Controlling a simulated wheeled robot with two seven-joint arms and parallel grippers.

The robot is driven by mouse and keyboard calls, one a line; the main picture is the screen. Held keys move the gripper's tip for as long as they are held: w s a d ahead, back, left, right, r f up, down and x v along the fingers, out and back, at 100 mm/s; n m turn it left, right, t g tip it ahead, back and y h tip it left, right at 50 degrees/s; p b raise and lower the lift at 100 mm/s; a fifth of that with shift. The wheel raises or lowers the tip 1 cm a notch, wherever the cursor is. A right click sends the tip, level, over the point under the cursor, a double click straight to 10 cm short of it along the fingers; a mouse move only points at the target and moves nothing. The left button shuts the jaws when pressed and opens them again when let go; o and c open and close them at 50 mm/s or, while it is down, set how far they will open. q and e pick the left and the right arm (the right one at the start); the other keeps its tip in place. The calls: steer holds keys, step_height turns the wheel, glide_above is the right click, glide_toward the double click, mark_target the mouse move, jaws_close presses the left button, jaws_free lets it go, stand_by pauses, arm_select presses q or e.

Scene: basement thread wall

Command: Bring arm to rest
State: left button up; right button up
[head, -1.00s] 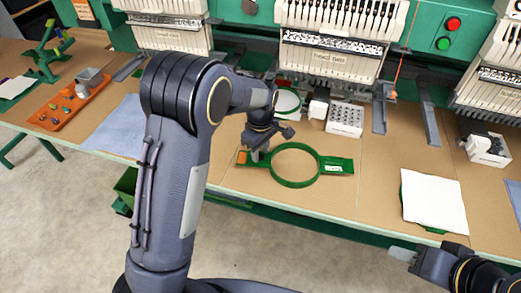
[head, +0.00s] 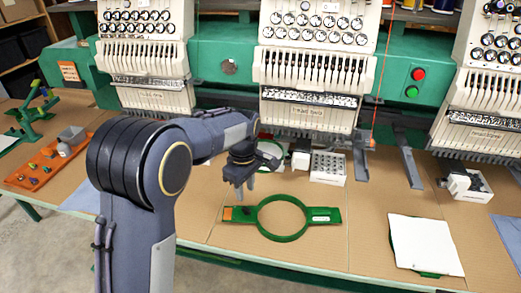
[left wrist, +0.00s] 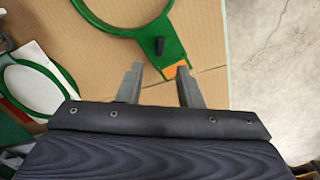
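My left arm (head: 135,180) reaches in from the left over the table. Its gripper (head: 239,192) hangs fingers down just above and behind the orange-marked end of a green hoop frame (head: 328,214). My right gripper is not in view.
Embroidery machines (head: 305,92) line the back of the table. A white cloth on a green hoop (head: 425,245) lies at right, and an orange parts tray (head: 40,170) at left.

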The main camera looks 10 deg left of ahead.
arm_select(q)
steer(key=s+a+r+m+t+h, duration=0.1)
steer(key=s+a+r+m+h, duration=0.2)
steer(key=s, duration=0.4)
steer(key=s+a+r+m+t+h, duration=0.1)
steer(key=s+a+r+m, duration=0.1)
steer(key=s+a+r, duration=0.35)
steer(key=s+d+f+m+t, duration=0.1)
steer(key=s+m+t, duration=0.1)
steer(key=s, duration=0.6)
steer(key=s+d+f+m+t, duration=0.1)
steer(key=s+m, duration=0.3)
steer(key=s, duration=0.4)
steer(key=shift+d+f+t, duration=0.3)
steer(key=shift+f+t, duration=0.1)
